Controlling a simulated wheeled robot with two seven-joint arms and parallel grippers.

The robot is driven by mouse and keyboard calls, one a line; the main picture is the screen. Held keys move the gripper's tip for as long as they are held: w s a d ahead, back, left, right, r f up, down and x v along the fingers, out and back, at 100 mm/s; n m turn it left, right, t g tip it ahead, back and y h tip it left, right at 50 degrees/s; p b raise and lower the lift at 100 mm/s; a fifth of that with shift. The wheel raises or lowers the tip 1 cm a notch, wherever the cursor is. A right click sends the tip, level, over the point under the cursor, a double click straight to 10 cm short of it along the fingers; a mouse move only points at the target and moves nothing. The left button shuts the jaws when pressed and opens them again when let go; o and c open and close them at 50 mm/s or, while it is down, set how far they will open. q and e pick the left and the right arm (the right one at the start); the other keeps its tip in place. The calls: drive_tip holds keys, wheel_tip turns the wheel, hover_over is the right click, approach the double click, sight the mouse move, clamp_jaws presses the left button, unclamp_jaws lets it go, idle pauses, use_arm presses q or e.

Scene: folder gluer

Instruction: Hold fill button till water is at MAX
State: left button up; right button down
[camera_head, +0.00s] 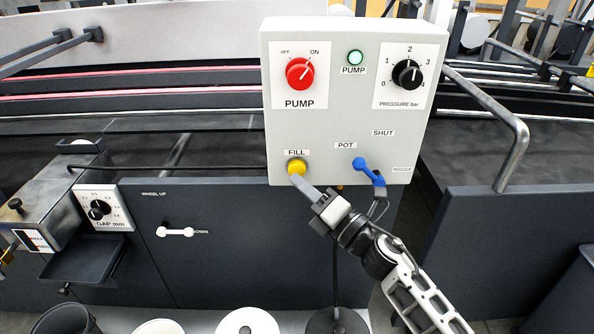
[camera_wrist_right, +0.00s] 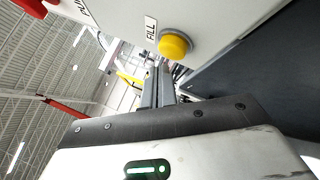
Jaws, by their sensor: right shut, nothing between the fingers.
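The yellow FILL button (camera_head: 296,167) sits at the lower left of the light grey control panel (camera_head: 330,120). It also shows large in the right wrist view (camera_wrist_right: 174,44). My right gripper (camera_head: 297,179) comes up from the lower right with its fingers shut and empty. Its tips are right at the lower edge of the button in the head view. In the right wrist view the shut fingers (camera_wrist_right: 158,80) point towards the panel close by the button. I cannot tell whether they touch it. My left gripper is not in view.
The panel also has a red PUMP knob (camera_head: 300,73), a green PUMP lamp (camera_head: 355,57), a black pressure knob (camera_head: 407,74) and a blue POT lever (camera_head: 369,171) close to my right gripper. A bent metal rail (camera_head: 513,150) stands to the right. Several round containers (camera_head: 247,323) are below.

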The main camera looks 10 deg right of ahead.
drive_tip(key=shift+w, duration=0.2)
idle(0.5)
drive_tip(key=shift+w+d, duration=0.1)
drive_tip(key=shift+w, duration=0.15)
drive_tip(key=shift+w+d+b, duration=0.15)
drive_tip(key=shift+w+b, duration=0.2)
drive_tip(key=shift+w, duration=0.15)
idle(6.6)
